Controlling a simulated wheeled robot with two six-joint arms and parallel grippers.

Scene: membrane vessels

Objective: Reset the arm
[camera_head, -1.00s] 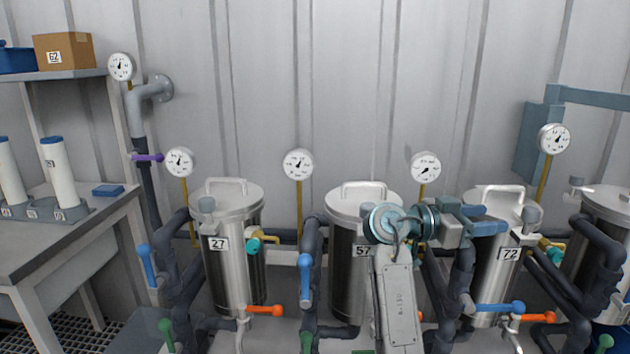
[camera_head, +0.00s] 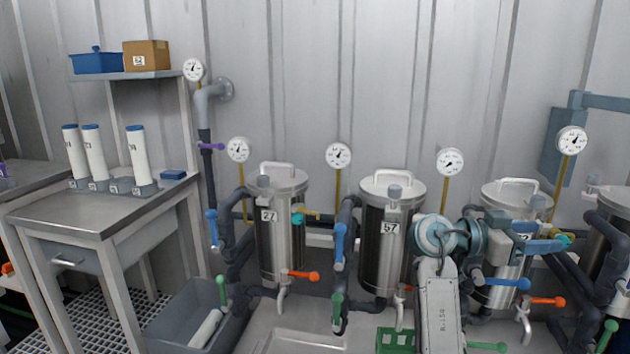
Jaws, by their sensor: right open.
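My right arm (camera_head: 440,300) rises from the bottom, right of centre. Its wrist bends so that the right gripper (camera_head: 546,240) points to the right. The gripper is open, and nothing shows between its fingers. It is in front of the vessel labelled 72 (camera_head: 505,192) and partly hides that label; I cannot tell the gap between them. The vessel labelled 57 (camera_head: 385,255) stands just left of my wrist. My left gripper is not in view.
The vessel labelled 27 (camera_head: 280,245) stands further left. Pipes with blue, orange and green valve handles crowd around the vessels. A table (camera_head: 85,215) with white cartridges is at the left. A grey bin (camera_head: 175,330) holding a white cartridge is on the floor.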

